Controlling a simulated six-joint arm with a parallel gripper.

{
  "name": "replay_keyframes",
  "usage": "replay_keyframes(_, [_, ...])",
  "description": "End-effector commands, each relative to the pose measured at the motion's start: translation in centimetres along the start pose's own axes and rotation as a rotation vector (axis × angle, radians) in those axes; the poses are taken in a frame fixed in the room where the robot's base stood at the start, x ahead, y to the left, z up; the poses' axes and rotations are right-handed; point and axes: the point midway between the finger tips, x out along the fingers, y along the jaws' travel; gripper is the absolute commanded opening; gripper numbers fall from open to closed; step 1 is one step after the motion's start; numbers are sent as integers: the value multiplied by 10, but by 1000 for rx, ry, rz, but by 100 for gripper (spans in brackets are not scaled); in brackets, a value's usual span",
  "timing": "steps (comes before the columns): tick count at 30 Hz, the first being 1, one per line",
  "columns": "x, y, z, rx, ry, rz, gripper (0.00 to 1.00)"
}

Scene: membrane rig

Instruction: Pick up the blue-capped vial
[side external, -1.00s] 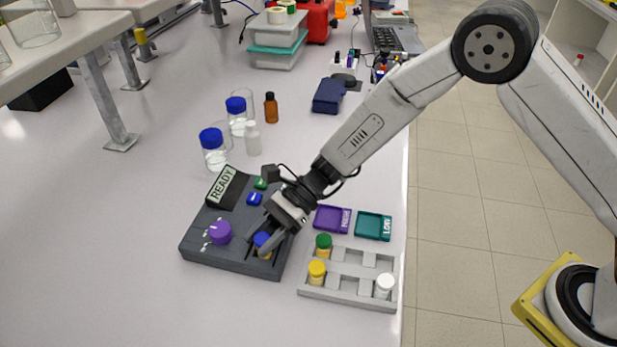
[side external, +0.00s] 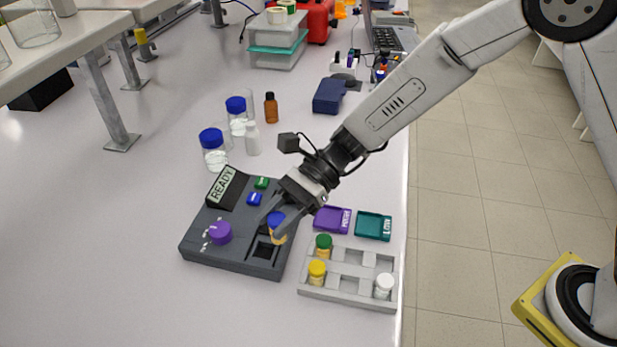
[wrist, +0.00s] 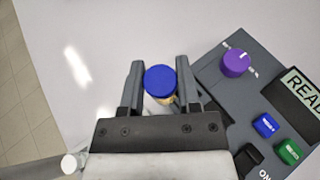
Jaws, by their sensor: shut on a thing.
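The blue-capped vial (side external: 278,228) has a blue cap and a yellowish body. My gripper (side external: 272,220) is shut on it and holds it upright above the square well (side external: 265,250) of the dark grey rig (side external: 225,262). In the wrist view the blue cap (wrist: 160,80) sits between the two fingers of my gripper (wrist: 158,85). The vial's lower body is partly hidden there by its cap.
The rig carries a purple knob (side external: 220,233), a blue and a green button, and a display reading READY (side external: 223,185). A grey rack (side external: 345,294) holds green-, yellow- and white-capped vials. Purple (side external: 333,219) and teal (side external: 373,226) trays lie behind it. Bottles stand behind the rig.

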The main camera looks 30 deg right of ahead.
Motion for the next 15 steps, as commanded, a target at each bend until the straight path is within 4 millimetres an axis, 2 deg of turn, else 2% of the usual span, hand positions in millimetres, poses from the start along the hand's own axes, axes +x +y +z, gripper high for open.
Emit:
replay_keyframes(4, [-14,15,17,-2,-1,-2,0])
replay_keyframes(15, [-43,68,31,-1,-1,-2,0])
